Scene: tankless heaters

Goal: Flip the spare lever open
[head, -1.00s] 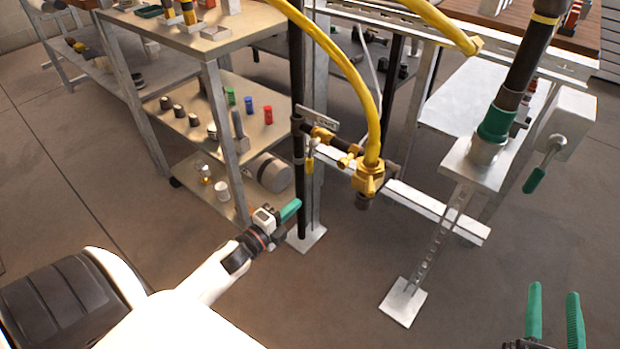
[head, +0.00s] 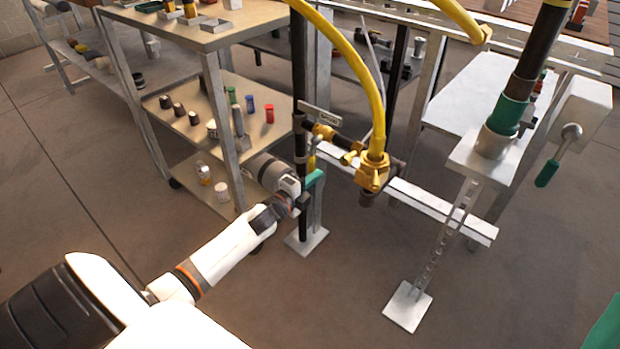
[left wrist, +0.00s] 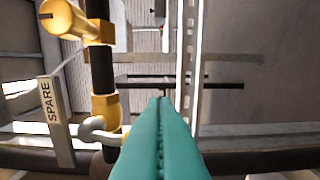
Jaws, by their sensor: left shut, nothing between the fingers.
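The SPARE tag (head: 318,115) hangs by the brass valve fittings (head: 325,132) on the dark upright pipe. The tag's lettering reads clearly in the left wrist view (left wrist: 57,121). A yellow lever (head: 311,161) hangs down below the fittings, its lower part hidden by my left gripper. My left gripper (head: 314,179) is shut and empty, its teal fingers close to that lever; I cannot tell whether they touch. In the left wrist view the shut fingertips (left wrist: 161,100) are right of a grey bent rod (left wrist: 98,131) and brass fitting. Only a piece of my right gripper (head: 608,328) shows at the lower right corner.
A yellow hose (head: 376,90) runs down to a brass coupling (head: 371,172) right of the valve. A shelf unit (head: 228,140) with small parts stands behind left. A metal stand (head: 445,235) and a green-handled lever (head: 547,172) are at right. Floor in front is clear.

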